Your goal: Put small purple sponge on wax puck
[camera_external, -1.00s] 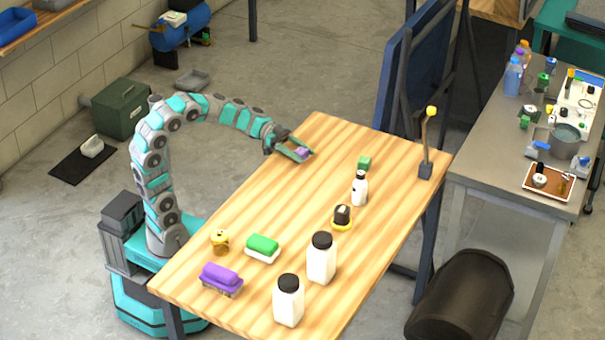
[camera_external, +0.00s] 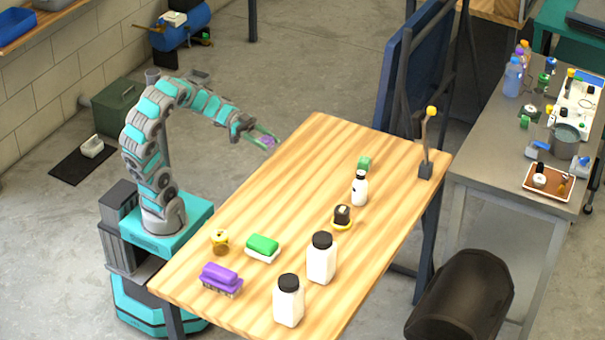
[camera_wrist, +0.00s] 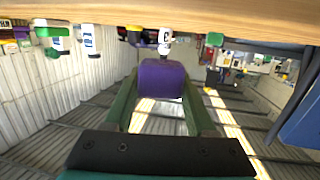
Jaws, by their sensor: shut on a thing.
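The small purple sponge (camera_external: 267,141) is between the green fingers of my gripper (camera_external: 262,139), raised off the table near its far left edge. In the wrist view the sponge (camera_wrist: 160,78) is a purple block pinched by both fingertips of my gripper (camera_wrist: 160,98). I cannot tell for sure which thing is the wax puck. One candidate is a yellow round piece with a dark block on it (camera_external: 342,218) at mid-table. Another is a small yellow and brown round piece (camera_external: 220,242) near the left edge. My gripper is well apart from both.
The wooden table (camera_external: 300,165) also holds a purple brush (camera_external: 221,278), a green and white sponge (camera_external: 262,247), two white jars (camera_external: 321,260) (camera_external: 288,302), a white bottle (camera_external: 359,189), a green block (camera_external: 364,163) and a yellow-tipped stand (camera_external: 425,170). The far left of the tabletop is clear.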

